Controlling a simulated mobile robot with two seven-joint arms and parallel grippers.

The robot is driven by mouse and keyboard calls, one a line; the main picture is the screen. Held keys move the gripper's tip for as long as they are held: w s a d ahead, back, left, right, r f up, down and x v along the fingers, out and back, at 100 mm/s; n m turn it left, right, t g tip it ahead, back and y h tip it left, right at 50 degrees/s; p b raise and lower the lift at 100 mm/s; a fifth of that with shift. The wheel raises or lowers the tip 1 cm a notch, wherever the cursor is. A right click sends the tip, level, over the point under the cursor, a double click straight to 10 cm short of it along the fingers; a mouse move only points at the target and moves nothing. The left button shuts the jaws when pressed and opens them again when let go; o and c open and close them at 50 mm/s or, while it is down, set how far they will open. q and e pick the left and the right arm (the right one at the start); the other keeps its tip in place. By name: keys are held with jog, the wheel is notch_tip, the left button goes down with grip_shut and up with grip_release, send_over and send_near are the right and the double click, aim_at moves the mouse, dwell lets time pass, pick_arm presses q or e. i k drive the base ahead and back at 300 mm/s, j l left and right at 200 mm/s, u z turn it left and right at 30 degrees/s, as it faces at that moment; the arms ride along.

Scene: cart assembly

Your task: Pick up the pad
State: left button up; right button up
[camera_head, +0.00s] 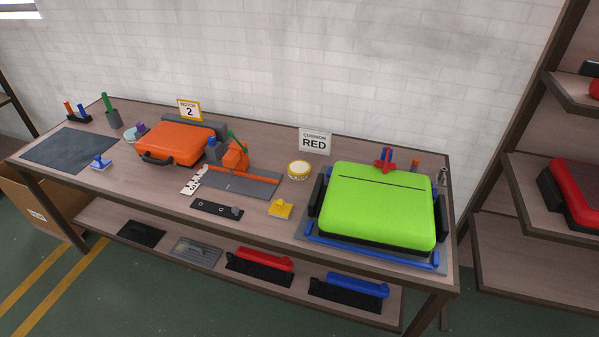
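Neither of my grippers is in view. Several flat pieces that could be the pad lie on the lower shelf under the table. They are a thin black sheet (141,234), a grey panel (196,252), a red piece on a black base (262,259) and a blue piece on a black base (352,288). A dark flat mat (69,150) also lies on the tabletop at the left. I cannot tell which one is the pad. A sign (315,142) reads "CUSHION RED", and a yellow-edged sign (189,110) reads "NOTCH 2".
A lime-green case (380,204) sits in a blue-railed fixture (372,249) at the table's right. An orange case (178,143) lies left of centre. A small yellow block (280,208) and tape roll (299,170) lie between. Shelves (540,215) stand right; a cardboard box (38,212) stands left.

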aim_at(280, 208)
jog(key=i+j+z, duration=0.25)
jog(key=i, duration=0.25)
jog(key=i+j+z, duration=0.2)
jog(key=i+j, duration=0.15)
jog(key=i, duration=0.15)
